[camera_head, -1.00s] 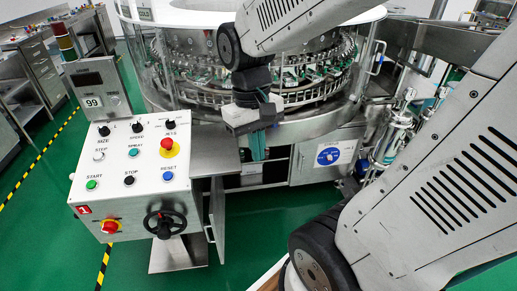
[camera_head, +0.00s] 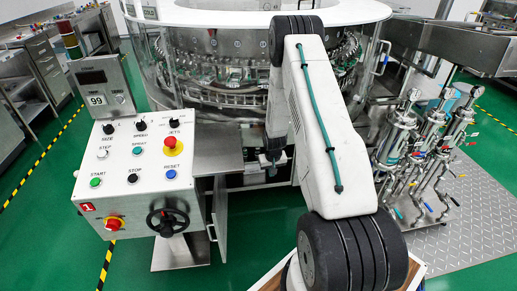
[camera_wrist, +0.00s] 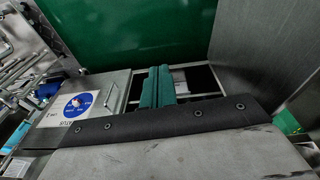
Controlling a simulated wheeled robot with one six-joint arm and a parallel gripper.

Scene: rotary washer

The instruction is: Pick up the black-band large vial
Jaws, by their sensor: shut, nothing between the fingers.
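No black-band large vial can be made out in either view. My gripper (camera_wrist: 159,74) shows two teal fingers side by side in the wrist view, shut and empty. Behind the fingers are a metal cabinet front (camera_wrist: 115,88) with a blue round sign and the green floor.
The white control panel (camera_head: 137,190) with knobs, buttons and a black handwheel stands at left. Metal cylinders and pipes (camera_head: 405,135) stand at right on a checkered plate (camera_head: 470,220). A steel shelf (camera_head: 217,150) lies beside the panel. Green floor is open at left.

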